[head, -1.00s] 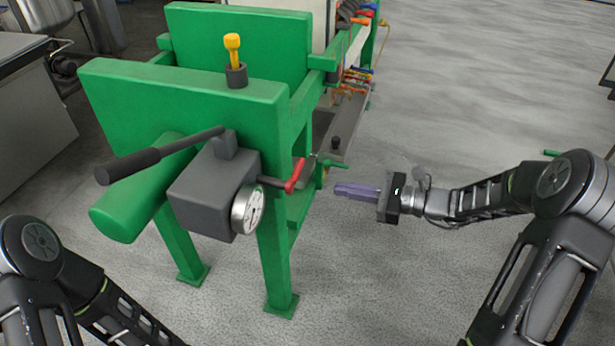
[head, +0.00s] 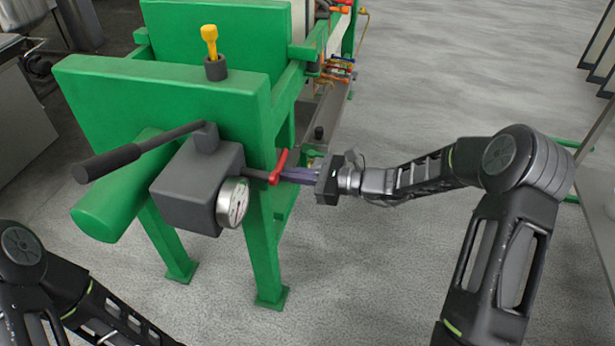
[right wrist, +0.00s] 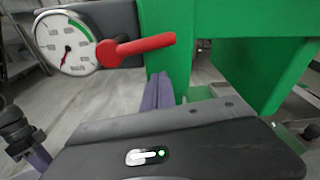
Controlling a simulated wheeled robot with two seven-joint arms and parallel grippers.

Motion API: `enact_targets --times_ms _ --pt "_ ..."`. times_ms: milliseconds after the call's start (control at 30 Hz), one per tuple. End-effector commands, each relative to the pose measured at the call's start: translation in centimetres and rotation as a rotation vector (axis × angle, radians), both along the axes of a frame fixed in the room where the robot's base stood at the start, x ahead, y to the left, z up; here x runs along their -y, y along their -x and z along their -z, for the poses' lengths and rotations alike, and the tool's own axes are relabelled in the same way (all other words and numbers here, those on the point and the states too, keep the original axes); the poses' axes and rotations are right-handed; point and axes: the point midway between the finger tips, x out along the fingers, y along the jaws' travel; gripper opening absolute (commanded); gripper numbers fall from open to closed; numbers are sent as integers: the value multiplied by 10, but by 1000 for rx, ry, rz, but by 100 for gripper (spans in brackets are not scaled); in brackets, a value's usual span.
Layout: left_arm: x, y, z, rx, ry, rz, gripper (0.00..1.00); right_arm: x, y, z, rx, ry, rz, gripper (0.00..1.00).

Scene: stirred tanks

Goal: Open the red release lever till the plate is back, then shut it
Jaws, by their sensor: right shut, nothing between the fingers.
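The red release lever (head: 278,167) sticks out on a short shaft from the right side of a grey pump box (head: 196,188) on the green press frame. It also shows in the right wrist view (right wrist: 142,46), pointing right and slightly up. My right gripper (head: 285,174) is shut and empty, its purple fingers right beside the lever on its right. In the right wrist view the fingers (right wrist: 164,90) lie just below the lever; whether they touch it I cannot tell. Only part of my left arm shows at lower left; its gripper is out of view. The plate is not clearly visible.
A round dial gauge (head: 232,202) sits on the box beside the lever, and a black-gripped pump handle (head: 110,163) reaches left. A yellow knob (head: 210,38) stands on the green frame (head: 150,100). The floor to the right is open.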

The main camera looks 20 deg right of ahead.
Motion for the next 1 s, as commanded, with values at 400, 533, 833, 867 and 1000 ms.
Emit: enact_targets --times_ms 400,533,833,867,1000 --pt "0 0 -7 0 0 0 36 5 8 -33 2 2 4 0" --pt "0 0 -7 0 0 0 36 6 8 -33 2 2 4 0" --pt "0 0 -4 0 0 0 36 6 8 -33 17 11 4 0" --pt "0 0 -3 0 0 0 36 6 8 -33 23 14 4 0" --pt "0 0 -1 0 0 0 36 6 8 -35 42 27 4 0"
